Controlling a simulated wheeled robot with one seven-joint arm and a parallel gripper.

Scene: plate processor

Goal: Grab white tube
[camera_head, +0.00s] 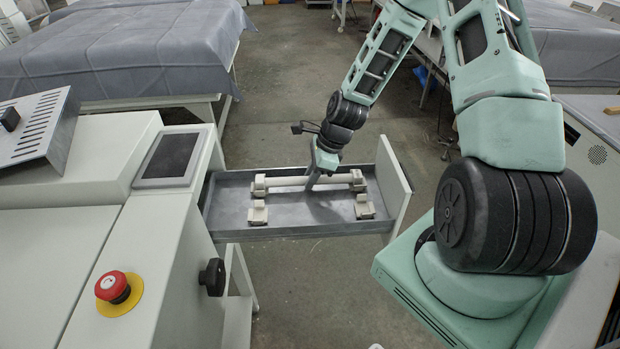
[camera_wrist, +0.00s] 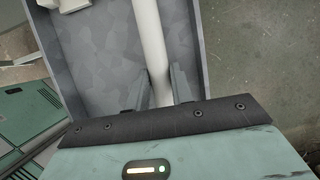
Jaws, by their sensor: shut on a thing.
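The white tube (camera_head: 287,181) lies across the open drawer (camera_head: 232,196), in the rear pair of pale holders; the left rear holder (camera_head: 259,186) and right rear holder (camera_head: 357,181) are at its ends. My gripper (camera_head: 312,184) reaches down onto the tube near its middle. In the wrist view my gripper (camera_wrist: 163,92) has one finger on each side of the tube (camera_wrist: 150,40) and is shut on it. The tube appears still level in its holders; I cannot tell whether it is lifted at all.
Two empty front holders, left (camera_head: 257,212) and right (camera_head: 364,206), stand in the drawer. The drawer's front panel (camera_head: 394,186) rises at the right. The white machine (camera_head: 150,255) with a red emergency button (camera_head: 113,287) stands at the left. A cloth-covered table (camera_head: 130,50) is behind.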

